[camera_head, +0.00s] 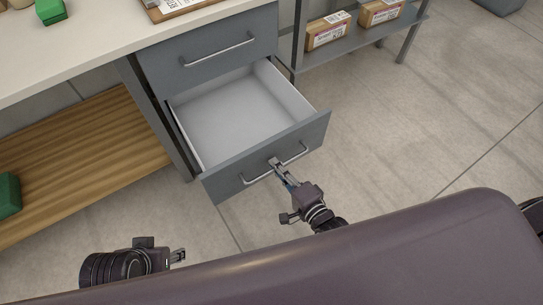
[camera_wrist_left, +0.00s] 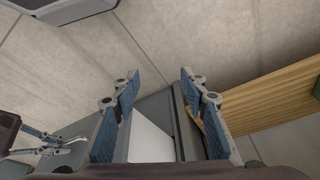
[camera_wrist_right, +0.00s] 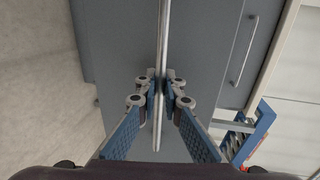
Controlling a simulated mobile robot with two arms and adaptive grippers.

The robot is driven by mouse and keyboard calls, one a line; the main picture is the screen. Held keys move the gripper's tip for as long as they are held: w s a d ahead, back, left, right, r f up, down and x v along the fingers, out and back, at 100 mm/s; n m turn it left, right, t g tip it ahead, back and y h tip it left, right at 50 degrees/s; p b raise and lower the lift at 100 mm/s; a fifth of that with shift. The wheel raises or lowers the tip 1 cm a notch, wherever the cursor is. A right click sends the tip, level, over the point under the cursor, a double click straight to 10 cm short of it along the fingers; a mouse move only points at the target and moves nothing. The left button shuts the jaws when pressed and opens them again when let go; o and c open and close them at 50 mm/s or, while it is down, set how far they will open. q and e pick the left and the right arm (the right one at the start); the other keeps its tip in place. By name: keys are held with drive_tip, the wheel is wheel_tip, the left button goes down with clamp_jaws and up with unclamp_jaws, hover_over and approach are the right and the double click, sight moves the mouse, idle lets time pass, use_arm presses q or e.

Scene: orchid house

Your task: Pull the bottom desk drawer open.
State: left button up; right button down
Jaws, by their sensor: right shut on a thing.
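The bottom desk drawer (camera_head: 222,172) is pulled well out below the upper drawer (camera_head: 213,47) in the head view, and its pale inside (camera_head: 228,112) is empty. My right gripper (camera_head: 274,163) is shut on the drawer's bar handle (camera_head: 294,156). In the right wrist view the fingers (camera_wrist_right: 158,86) close around the bar handle (camera_wrist_right: 163,40) from both sides. My left gripper (camera_head: 180,256) is at the lower left of the head view, away from the drawer. In the left wrist view its fingers (camera_wrist_left: 160,75) are wide apart with nothing between them.
The white desk top (camera_head: 100,40) holds a green box (camera_head: 50,11) and a clipboard (camera_head: 180,7). A wooden board (camera_head: 90,150) lies under the desk on the left. A metal shelf (camera_head: 360,38) with two cartons (camera_head: 327,31) stands at the back right. The tiled floor (camera_head: 430,130) to the right is clear.

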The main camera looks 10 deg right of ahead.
use_arm(q)
drive_tip(key=shift+x, duration=1.5)
use_arm(e)
drive_tip(key=shift+f+v, duration=0.2)
drive_tip(key=shift+v, duration=0.8)
drive_tip(key=shift+d, duration=0.1)
drive_tip(key=c, duration=2)
unclamp_jaws()
drive_tip(key=shift+c, duration=0.2)
drive_tip(key=v, duration=1.2)
drive_tip(key=shift+f, duration=0.1)
